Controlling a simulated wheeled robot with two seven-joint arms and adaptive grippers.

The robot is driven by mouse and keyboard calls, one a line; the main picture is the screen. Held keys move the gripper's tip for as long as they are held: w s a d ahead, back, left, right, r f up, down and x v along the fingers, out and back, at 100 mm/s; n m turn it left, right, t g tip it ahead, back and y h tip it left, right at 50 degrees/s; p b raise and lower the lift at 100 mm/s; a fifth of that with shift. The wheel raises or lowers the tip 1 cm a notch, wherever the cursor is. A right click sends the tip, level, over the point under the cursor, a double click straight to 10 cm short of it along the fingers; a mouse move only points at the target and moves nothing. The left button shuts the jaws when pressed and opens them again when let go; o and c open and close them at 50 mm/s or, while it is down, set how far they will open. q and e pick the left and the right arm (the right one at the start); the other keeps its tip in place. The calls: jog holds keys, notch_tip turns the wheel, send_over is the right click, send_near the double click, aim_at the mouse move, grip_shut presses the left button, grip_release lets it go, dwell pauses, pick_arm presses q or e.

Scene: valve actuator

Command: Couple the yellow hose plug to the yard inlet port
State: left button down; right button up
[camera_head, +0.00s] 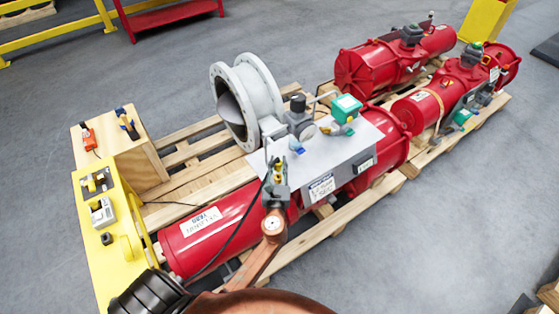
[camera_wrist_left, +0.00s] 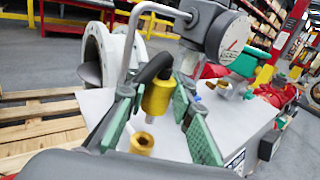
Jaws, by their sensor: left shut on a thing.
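My left gripper (camera_head: 275,178) is over the grey plate on the red actuator. In the left wrist view its green-padded fingers (camera_wrist_left: 160,110) are on either side of the yellow hose plug (camera_wrist_left: 157,96), which they hold with its pale tip down. A black hose bends from the plug's top. The plug also shows small in the head view (camera_head: 279,166). A brass port (camera_wrist_left: 142,142), which looks like the yard inlet port, stands just below and slightly left of the plug's tip. A gap shows between them. My right gripper is in neither view.
A pressure gauge (camera_wrist_left: 226,33) and bent metal tube stand close beyond the plug. A large grey flanged valve (camera_head: 247,100) rises behind the plate (camera_head: 365,141). A yellow stand (camera_head: 110,255) is at the left. Other red actuators (camera_head: 385,65) lie behind right.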

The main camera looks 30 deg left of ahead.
aim_at(278, 168)
pick_arm(q)
jog(key=shift+f+b, duration=0.55)
jog(key=shift+f, duration=0.5)
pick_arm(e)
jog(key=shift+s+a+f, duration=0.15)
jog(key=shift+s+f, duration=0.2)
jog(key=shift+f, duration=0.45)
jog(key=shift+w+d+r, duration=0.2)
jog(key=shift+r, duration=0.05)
pick_arm(q)
jog(key=shift+p, duration=0.4)
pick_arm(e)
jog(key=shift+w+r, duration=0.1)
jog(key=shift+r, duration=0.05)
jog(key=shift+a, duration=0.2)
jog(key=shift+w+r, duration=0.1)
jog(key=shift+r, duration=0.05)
pick_arm(q)
jog(key=shift+f, duration=0.15)
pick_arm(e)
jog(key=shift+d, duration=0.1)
pick_arm(q)
jog(key=shift+f, duration=0.35)
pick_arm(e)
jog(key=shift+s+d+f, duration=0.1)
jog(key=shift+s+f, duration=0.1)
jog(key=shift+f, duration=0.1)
